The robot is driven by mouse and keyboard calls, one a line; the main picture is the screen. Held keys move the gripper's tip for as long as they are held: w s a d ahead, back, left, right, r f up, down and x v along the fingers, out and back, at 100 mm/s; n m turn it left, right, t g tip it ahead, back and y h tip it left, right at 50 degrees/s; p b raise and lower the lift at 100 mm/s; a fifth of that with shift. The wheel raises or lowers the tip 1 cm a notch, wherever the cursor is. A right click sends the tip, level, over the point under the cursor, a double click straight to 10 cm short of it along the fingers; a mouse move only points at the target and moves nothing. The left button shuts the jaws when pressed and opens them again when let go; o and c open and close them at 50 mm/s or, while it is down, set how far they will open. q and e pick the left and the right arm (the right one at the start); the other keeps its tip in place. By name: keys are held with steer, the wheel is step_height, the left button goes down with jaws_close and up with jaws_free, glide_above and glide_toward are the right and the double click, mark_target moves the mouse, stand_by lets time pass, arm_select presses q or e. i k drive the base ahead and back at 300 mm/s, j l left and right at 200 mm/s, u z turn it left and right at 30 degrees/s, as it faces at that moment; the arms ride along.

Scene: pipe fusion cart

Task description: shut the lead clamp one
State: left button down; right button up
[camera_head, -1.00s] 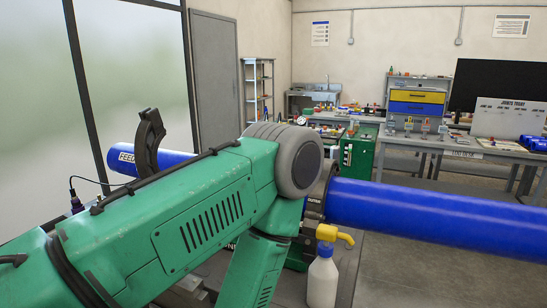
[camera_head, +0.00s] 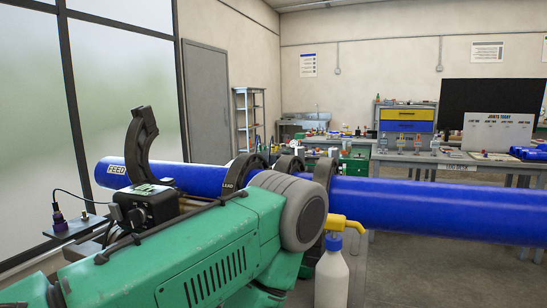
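A long blue pipe (camera_head: 420,205) lies across the cart, with a FEED label near its left end. At the left, a dark curved clamp jaw (camera_head: 138,145) stands raised and open beside the pipe. Farther right, a dark clamp (camera_head: 238,172) with a small label, seemingly LEAD, arches over the pipe. Two more dark clamp arches, a middle one (camera_head: 289,163) and a right one (camera_head: 325,170), sit around the pipe. My green left arm crosses the foreground and hides the lower parts of the clamps. Neither gripper shows.
A workbench (camera_head: 455,162) stands behind.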

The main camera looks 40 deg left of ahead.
mark_target(235, 179)
steer(key=k+j+z, duration=0.15)
steer(key=j, duration=0.25)
steer(key=k+j+z, duration=0.1)
steer(key=j, duration=0.3)
steer(key=k+j+z, duration=0.15)
steer(key=j, duration=0.25)
steer(key=k, duration=0.05)
